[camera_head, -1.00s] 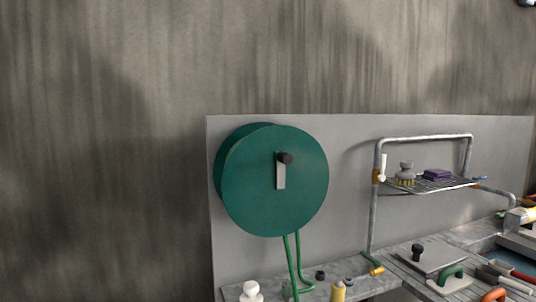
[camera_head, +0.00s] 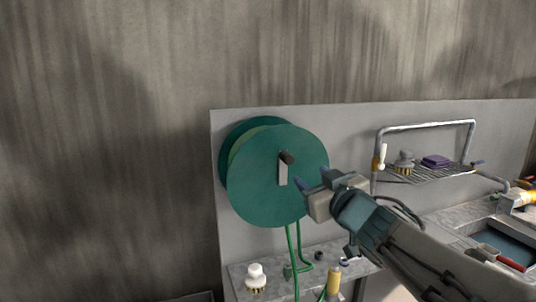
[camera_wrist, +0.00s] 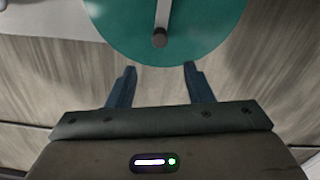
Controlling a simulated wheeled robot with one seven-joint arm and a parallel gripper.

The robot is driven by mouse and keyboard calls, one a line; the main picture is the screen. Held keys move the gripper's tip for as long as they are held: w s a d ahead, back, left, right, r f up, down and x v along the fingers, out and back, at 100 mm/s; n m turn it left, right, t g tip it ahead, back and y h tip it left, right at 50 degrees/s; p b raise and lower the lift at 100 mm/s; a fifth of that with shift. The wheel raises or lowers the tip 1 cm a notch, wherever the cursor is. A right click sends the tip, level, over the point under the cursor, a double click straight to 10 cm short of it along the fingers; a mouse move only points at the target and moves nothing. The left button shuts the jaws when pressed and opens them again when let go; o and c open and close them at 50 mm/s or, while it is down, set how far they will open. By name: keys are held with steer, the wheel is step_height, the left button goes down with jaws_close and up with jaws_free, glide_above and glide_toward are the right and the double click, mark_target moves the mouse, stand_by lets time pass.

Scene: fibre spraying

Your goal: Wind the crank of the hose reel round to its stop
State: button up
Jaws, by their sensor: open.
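The green hose reel (camera_head: 262,190) is mounted on the grey panel. Its crank (camera_head: 283,172) is a pale arm with a dark knob (camera_head: 287,157) at the upper end. My gripper (camera_head: 311,186) is open and empty in front of the reel's right side, to the right of and below the knob. In the wrist view the reel (camera_wrist: 205,30) fills the top middle, with the crank knob (camera_wrist: 160,39) beyond the two fingers (camera_wrist: 157,82). The knob lines up roughly between the fingertips and is apart from them.
A wire rack (camera_head: 425,174) with a brush (camera_head: 404,163) and a purple sponge (camera_head: 436,161) stands to the right. A white-topped brush (camera_head: 255,277) and a yellow bottle (camera_head: 333,281) stand on the counter below the reel. Green hose (camera_head: 299,250) hangs under the reel.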

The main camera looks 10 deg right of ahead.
mark_target(290, 160)
steer(key=w+a, duration=0.1)
steer(key=w, duration=0.8)
steer(key=w+a, duration=0.1)
steer(key=w, duration=0.3)
steer(key=shift+w+a+f, duration=0.1)
steer(key=shift+w+a, duration=0.05)
steer(key=shift+a, duration=0.2)
jaws_close()
